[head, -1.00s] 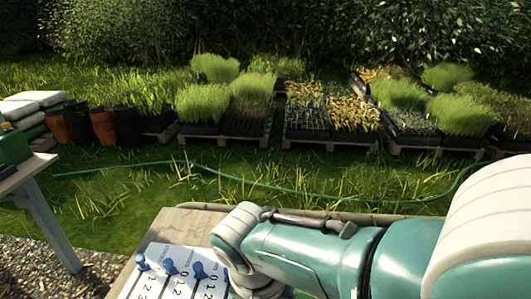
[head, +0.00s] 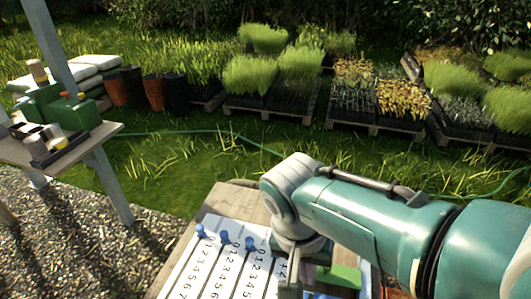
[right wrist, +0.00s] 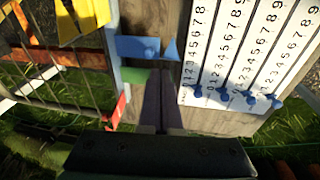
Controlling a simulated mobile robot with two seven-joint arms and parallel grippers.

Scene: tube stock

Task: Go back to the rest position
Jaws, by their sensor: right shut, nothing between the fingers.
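My right arm reaches in from the right in the head view, over the wooden table (head: 226,200). My right gripper (right wrist: 163,78) is shut and empty, with its two dark fingers together in the right wrist view. Its fingertips show over bare wood, between the white number board (right wrist: 232,50) and some coloured pieces. The board also shows in the head view (head: 222,268), left of my right wrist, with blue pegs (head: 225,238) along its far end. The right fingertips are hardly visible in the head view. My left gripper is in neither view.
A wire rack (right wrist: 62,88) with yellow pieces stands left of the fingers, near blue (right wrist: 137,47) and green (right wrist: 140,75) pieces. A side table (head: 60,155) with bottles and a green box stands at the left. Plant trays (head: 270,100) lie beyond on grass.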

